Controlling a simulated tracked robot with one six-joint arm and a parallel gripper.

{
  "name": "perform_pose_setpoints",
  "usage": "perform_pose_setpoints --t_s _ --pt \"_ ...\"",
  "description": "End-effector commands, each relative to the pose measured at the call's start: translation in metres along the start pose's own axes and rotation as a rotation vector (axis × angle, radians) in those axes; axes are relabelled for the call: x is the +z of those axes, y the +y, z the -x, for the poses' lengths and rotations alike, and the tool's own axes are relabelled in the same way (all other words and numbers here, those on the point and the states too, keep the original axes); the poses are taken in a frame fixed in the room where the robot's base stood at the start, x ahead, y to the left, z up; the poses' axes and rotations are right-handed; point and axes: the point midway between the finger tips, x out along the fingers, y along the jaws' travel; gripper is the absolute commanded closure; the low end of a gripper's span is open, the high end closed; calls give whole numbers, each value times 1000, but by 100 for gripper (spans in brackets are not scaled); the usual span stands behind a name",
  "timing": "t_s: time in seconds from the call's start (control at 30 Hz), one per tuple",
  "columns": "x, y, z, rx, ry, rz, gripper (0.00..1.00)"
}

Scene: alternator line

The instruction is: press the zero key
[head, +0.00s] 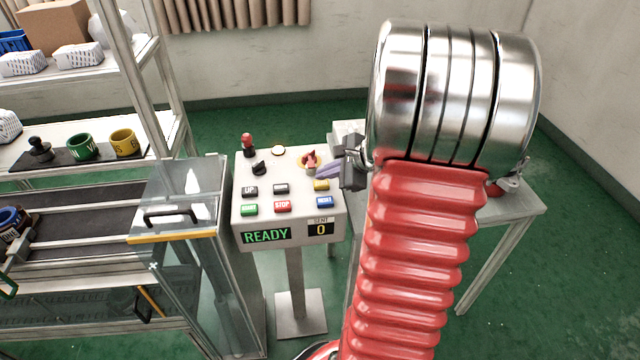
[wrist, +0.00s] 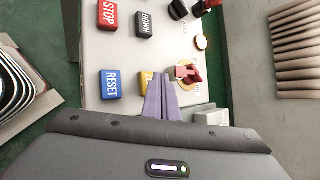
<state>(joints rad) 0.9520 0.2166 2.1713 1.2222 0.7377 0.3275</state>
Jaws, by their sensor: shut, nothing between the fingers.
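The zero key is the yellow key (head: 321,185) on the sloped top of the grey control panel (head: 262,185). In the wrist view the yellow key (wrist: 146,78) shows only in part, its label cut off by my fingers. My gripper (head: 323,170) is shut and empty, its purple fingers together. In the wrist view the fingertips (wrist: 162,78) lie over the right side of the yellow key, between it and the red knob (wrist: 187,74). I cannot tell whether they touch the panel. The displays read READY (head: 266,235) and SENT 0 (head: 320,228).
The blue RESET key (wrist: 110,83) sits beside the yellow key; the red STOP key (head: 283,206), green key (head: 249,209) and dark keys are close by. A red-topped lever (head: 247,144) stands at the back. A conveyor (head: 80,210) is left, a white table (head: 515,205) right.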

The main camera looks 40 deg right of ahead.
Motion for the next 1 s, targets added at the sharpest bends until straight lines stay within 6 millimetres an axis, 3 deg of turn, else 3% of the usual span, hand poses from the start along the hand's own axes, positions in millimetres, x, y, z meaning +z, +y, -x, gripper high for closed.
perform_pose_setpoints --t_s 1.0 --pt "30 -31 42 -1 0 0 100"
